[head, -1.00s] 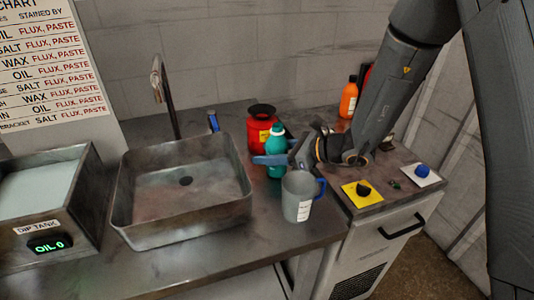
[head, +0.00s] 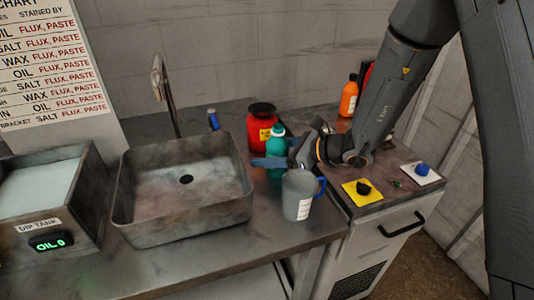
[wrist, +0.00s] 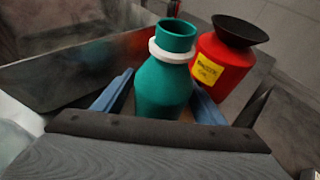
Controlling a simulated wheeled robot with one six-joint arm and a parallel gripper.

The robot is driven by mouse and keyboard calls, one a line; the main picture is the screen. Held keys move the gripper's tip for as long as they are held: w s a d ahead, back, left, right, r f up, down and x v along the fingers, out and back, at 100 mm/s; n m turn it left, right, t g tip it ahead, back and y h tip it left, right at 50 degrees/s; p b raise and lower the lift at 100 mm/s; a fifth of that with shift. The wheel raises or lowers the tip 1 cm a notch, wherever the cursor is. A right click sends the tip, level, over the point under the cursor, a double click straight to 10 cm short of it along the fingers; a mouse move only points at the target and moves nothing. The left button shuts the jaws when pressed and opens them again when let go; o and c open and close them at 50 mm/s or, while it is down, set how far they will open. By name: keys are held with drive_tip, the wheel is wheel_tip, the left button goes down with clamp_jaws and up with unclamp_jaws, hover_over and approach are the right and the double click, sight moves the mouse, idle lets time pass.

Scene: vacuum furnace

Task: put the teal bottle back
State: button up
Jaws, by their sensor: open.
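The teal bottle (head: 277,144) stands upright on the steel counter, just right of the sink, with an open neck and a white collar. In the wrist view the teal bottle (wrist: 163,85) is between the blue fingers of my gripper (wrist: 160,100). The fingers are apart, one on each side of the bottle. In the head view my gripper (head: 280,161) reaches in from the right at the bottle's mid-height and hides part of it. Whether a finger touches the bottle I cannot tell.
A red can with a black funnel top (head: 261,122) stands close behind the bottle. A grey mug with a blue handle (head: 298,195) stands in front. The sink (head: 180,190) is to the left. An orange bottle (head: 349,96) stands farther back right.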

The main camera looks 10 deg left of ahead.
drive_tip(key=b+v, duration=0.2)
drive_tip(key=v, duration=0.9)
drive_tip(key=shift+d+r, duration=0.2)
drive_tip(key=shift+d, duration=0.15)
drive_tip(key=shift+s, duration=0.1)
